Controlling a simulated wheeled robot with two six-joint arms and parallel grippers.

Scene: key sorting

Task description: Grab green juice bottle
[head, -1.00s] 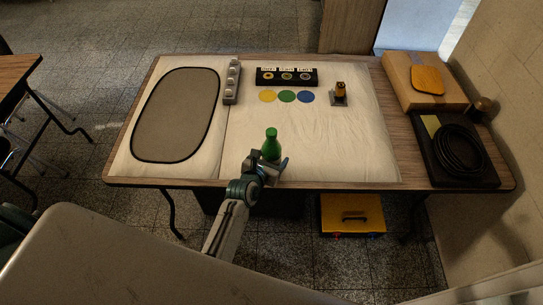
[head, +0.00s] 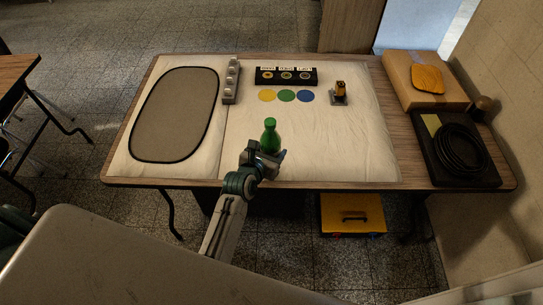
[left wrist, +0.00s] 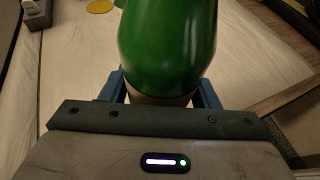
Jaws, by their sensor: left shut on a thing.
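The green juice bottle (head: 270,137) stands upright in my left gripper (head: 267,160) near the front middle of the table in the head view. In the left wrist view the green bottle (left wrist: 167,45) fills the top centre, with a blue finger on each side of its lower part. The left gripper (left wrist: 163,92) is shut on it. The gripper hides the bottle's base in the head view, so I cannot tell whether it touches the cloth. My right gripper is not in view.
On the table are a grey oval mat (head: 175,115), a grey strip (head: 232,82), a black key holder (head: 286,76), coloured discs (head: 287,96) and a small stand (head: 339,95). A box (head: 402,84) and a black cable tray (head: 433,162) stand right. The cloth right of the bottle is clear.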

